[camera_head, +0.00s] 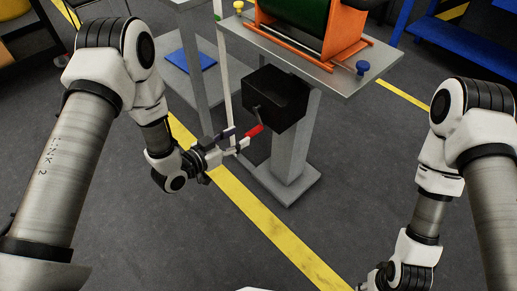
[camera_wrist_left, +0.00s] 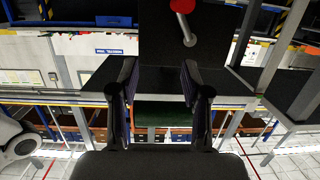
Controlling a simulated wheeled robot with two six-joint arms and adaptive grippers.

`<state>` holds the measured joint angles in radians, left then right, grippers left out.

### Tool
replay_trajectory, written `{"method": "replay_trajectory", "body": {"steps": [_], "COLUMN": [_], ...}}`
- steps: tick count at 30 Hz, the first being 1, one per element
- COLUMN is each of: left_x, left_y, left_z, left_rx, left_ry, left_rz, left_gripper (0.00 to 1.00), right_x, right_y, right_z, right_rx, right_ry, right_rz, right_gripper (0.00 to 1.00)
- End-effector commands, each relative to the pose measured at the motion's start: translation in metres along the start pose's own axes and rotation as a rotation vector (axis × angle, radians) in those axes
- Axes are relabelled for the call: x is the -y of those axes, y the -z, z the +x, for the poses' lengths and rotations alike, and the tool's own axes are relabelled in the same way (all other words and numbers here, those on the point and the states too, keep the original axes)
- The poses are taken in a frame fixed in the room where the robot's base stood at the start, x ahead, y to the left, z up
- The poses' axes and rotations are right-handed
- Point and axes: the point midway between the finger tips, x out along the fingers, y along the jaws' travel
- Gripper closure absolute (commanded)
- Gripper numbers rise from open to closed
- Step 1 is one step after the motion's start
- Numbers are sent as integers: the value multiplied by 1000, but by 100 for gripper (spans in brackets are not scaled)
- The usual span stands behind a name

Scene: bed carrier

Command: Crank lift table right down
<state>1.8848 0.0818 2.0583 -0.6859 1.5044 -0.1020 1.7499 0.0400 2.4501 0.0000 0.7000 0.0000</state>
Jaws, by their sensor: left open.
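The lift table (camera_head: 312,63) has a grey top on a grey column, with a black crank box (camera_head: 275,98) under its near edge. A crank with a red handle (camera_head: 253,131) sticks out of the box. My left gripper (camera_head: 238,140) is open and empty, its fingers just to the left of the red handle. In the left wrist view the open fingers (camera_wrist_left: 158,75) have nothing between them up close, and the red handle (camera_wrist_left: 183,5) shows at the top edge, beyond the fingertips. My right gripper is mostly cut off at the bottom edge of the head view.
An orange cradle (camera_head: 308,45) with a green roll stands on the table top. A second grey stand with a blue plate (camera_head: 190,60) is at left behind. Blue racking (camera_head: 470,50) is at upper right. A yellow floor line (camera_head: 265,215) runs past the column's base over clear floor.

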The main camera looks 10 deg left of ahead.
Motion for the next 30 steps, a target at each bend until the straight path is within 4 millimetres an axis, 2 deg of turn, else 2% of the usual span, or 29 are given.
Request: {"method": "replay_trajectory", "body": {"steps": [1,4,6,8,11,15,24,30], "left_x": [6,16,22,25,27,27,24,24], "left_y": [-33,-46,-55,-60,-62,-57,-49,-43], "left_z": [17,35,42,45,47,54,107,124], "left_rx": [-62,-141,-166,-177,-187,-189,-188,-186], "left_ry": [-18,-45,-40,-36,-33,-34,-35,-32], "left_rz": [30,76,95,102,109,112,114,109], "left_gripper": [52,52,52,52,52,52,52,52], "right_x": [0,-1,-1,-1,-1,-1,-1,-1], "right_y": [0,0,0,0,0,0,0,0], "right_z": [55,101,124,137,146,146,163,166], "right_rx": [0,0,0,0,0,-1,0,0], "right_ry": [0,0,0,0,0,0,0,0], "right_rz": [0,0,0,0,0,0,0,0], "right_gripper": [60,60,60,60,60,60,60,60]}}
